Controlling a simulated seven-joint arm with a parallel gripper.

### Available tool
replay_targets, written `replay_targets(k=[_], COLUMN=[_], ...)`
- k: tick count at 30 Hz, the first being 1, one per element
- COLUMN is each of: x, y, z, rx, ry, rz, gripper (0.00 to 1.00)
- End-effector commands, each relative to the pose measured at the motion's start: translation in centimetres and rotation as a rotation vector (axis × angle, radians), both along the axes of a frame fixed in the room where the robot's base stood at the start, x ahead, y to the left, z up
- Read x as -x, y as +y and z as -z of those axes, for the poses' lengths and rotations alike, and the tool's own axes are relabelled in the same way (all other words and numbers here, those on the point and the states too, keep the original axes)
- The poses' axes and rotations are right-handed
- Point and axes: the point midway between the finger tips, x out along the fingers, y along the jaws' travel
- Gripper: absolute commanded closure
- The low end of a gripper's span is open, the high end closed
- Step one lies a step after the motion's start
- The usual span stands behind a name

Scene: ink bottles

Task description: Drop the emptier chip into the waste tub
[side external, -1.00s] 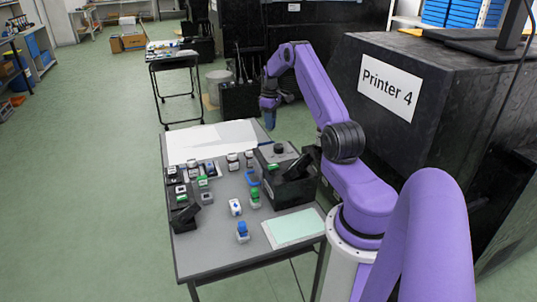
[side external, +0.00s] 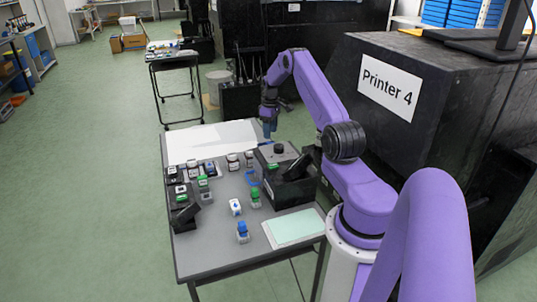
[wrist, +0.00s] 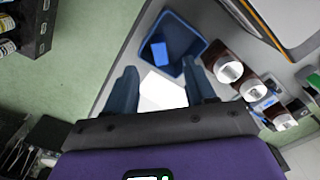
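The blue tub (wrist: 166,45) is open at the top in the wrist view, just beyond my fingertips. A small blue block (wrist: 159,53) lies inside it; I cannot tell whether it is the emptier chip.
White-capped brown bottles (wrist: 229,70) stand right beside the tub. A black station (side external: 289,186) stands right of it. Bottles with green (side external: 255,197) and blue (side external: 242,231) caps stand nearer. A white sheet (side external: 205,146) covers the far end. Black racks line the left edge.

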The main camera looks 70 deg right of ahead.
Motion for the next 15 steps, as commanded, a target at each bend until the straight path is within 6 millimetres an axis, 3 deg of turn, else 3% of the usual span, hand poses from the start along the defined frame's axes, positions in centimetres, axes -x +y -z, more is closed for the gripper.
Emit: replay_targets(k=[8, 15], x=[-0.1, -0.1], y=[0.0, -0.1], z=[-0.9, -5.1], rx=[0.002, 0.004], ry=[-0.002, -0.003], rz=[0.000, 0.000], gripper=[0.45, 0.45])
